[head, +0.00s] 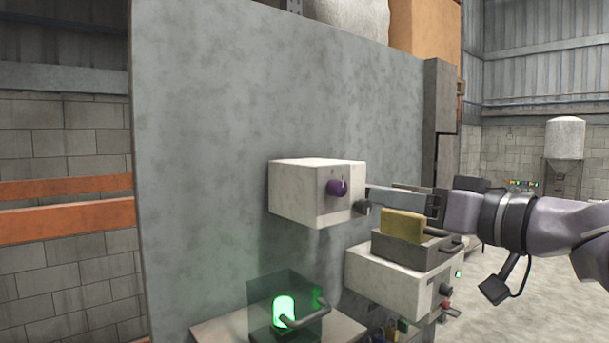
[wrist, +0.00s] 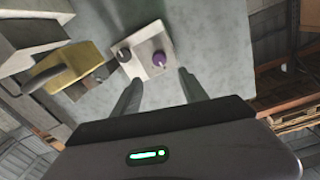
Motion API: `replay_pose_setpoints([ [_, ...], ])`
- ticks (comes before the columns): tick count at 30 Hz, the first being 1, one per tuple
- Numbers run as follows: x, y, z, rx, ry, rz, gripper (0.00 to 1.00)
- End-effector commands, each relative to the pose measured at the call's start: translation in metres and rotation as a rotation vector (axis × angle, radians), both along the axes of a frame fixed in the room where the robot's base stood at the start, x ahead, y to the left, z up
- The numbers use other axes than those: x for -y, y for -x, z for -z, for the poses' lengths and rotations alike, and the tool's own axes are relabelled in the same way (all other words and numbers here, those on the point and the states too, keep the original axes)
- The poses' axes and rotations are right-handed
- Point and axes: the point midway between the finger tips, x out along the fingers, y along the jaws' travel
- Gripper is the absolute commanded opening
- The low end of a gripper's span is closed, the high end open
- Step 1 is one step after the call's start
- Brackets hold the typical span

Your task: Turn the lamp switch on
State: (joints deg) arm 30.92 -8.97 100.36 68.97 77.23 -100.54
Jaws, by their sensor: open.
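A white control box (head: 296,190) is mounted on a tall grey panel. Its front carries a purple knob (head: 337,187) and a dark knob (head: 362,207); I cannot tell from labels which is the lamp switch. My gripper (head: 368,196) reaches in from the right, with its fingertips close to the box front. In the wrist view the gripper (wrist: 159,77) is open and empty. The purple knob (wrist: 160,60) lies ahead of the gap between the fingers, and the dark knob (wrist: 123,54) lies outside it, to the left. A green lamp (head: 284,311) glows below the box.
A clear case with a dark handle (head: 307,321) surrounds the lamp. Below my gripper are a yellow block (head: 402,225), a grey handled box (head: 408,250) and a second white box (head: 385,285) with knobs. The panel left of the control box is bare.

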Motion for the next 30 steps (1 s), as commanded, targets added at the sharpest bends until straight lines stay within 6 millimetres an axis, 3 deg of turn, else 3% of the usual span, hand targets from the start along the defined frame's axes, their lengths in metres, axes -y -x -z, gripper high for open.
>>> replay_pose_setpoints([
  [6, -0.039, -0.053, -0.005, -0.003, 0.0, -0.006, 0.51],
  [12, -0.059, -0.085, -0.003, -0.003, 0.001, -0.002, 0.51],
  [23, -0.064, -0.093, 0.0, -0.001, 0.001, 0.001, 0.51],
  [30, -0.064, -0.093, 0.0, -0.001, 0.001, 0.001, 0.06],
])
